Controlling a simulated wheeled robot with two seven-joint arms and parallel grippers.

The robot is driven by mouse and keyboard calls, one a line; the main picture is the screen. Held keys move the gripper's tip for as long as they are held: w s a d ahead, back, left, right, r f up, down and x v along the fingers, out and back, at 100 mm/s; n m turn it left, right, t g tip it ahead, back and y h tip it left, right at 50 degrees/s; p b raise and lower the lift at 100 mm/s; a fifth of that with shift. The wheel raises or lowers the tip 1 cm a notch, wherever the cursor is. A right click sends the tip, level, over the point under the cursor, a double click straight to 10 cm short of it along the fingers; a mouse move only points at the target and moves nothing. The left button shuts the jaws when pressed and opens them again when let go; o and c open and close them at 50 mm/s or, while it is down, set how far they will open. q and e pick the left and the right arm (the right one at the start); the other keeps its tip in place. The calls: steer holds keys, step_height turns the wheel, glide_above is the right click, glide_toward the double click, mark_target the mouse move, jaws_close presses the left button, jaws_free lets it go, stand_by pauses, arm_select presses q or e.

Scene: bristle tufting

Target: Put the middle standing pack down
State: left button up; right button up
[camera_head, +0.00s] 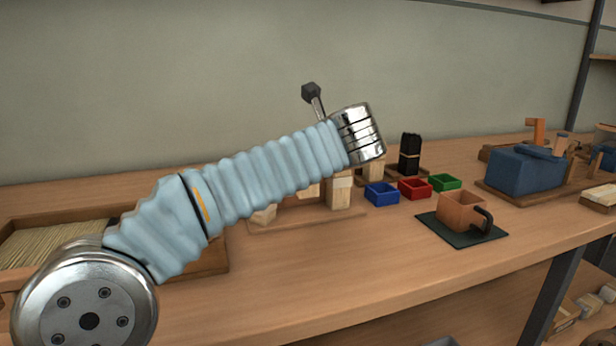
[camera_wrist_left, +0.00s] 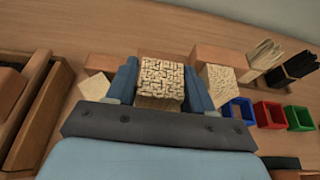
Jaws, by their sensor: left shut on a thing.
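My left gripper (camera_wrist_left: 161,84) is shut on the middle pack (camera_wrist_left: 160,72), a pale block with a dark maze-like pattern on its top, in the left wrist view. A dark finger presses each side. Whether the pack's foot touches the surface below is hidden. A tilted pale pack (camera_wrist_left: 97,87) lies to its left and another pale pack (camera_wrist_left: 221,80) stands close to its right. In the head view my left arm crosses the scene and hides the gripper; one standing pack (camera_head: 341,193) shows below the wrist. My right gripper is not in view.
Right of the packs stand a bristle bundle (camera_wrist_left: 264,53), a black bundle (camera_head: 410,153) and blue (camera_head: 381,194), red (camera_head: 414,189) and green (camera_head: 445,182) bins. A brown mug-like pot (camera_head: 459,211) sits on a dark mat. A bristle tray (camera_head: 55,243) is left. The front bench is clear.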

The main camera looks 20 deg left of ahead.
arm_select(q)
steer(key=f, duration=0.1)
steer(key=w+f, duration=0.1)
steer(key=f, duration=0.1)
steer(key=w+f, duration=0.1)
steer(key=shift+a+f+b, duration=0.2)
steer(key=shift+a+b, duration=0.05)
steer(key=shift+b, duration=0.15)
steer(key=shift+s+f, duration=0.1)
steer(key=shift+f, duration=0.35)
steer(key=shift+f, duration=0.1)
steer(key=shift+f, duration=0.15)
steer(key=o, duration=1.1)
steer(key=shift+r, duration=0.25)
steer(key=v, duration=1.2)
steer(key=shift+d+f, duration=0.1)
